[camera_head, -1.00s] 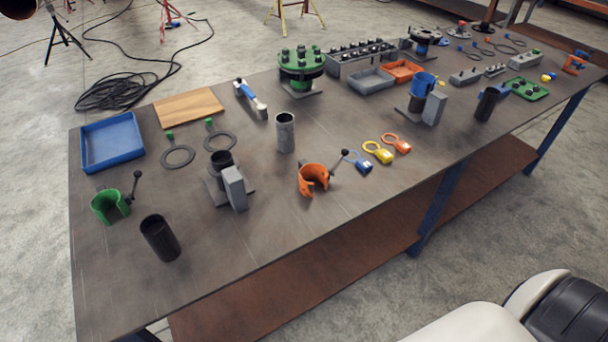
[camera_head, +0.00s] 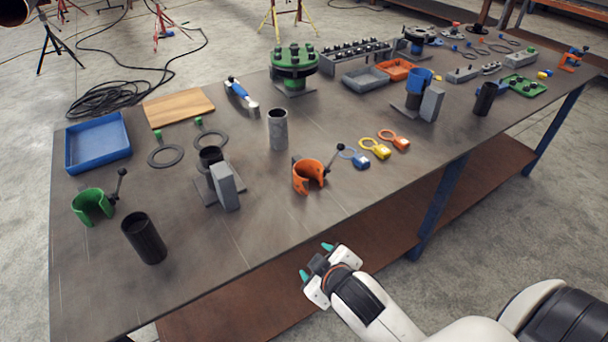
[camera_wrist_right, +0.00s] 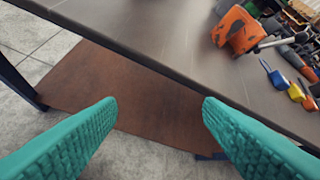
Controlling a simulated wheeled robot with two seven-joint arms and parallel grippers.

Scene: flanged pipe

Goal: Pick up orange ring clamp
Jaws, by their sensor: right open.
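The orange ring clamp (camera_head: 308,176) stands on the table near its front edge, its open side facing the front, with a dark-knobbed lever at its right. It also shows in the right wrist view (camera_wrist_right: 238,30) at the top, beyond the fingers. My right gripper (camera_head: 316,261) is open and empty, just off the table's front edge, in front of the clamp and apart from it. Its two teal fingers (camera_wrist_right: 158,112) are spread wide in the right wrist view. My left gripper is in neither view.
Blue, yellow and orange tagged rings (camera_head: 375,148) lie right of the clamp. A grey pipe (camera_head: 278,129) stands behind it. A grey block fixture (camera_head: 225,187), a black tube (camera_head: 144,238) and a green clamp (camera_head: 92,206) are to the left. The table front between is bare.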

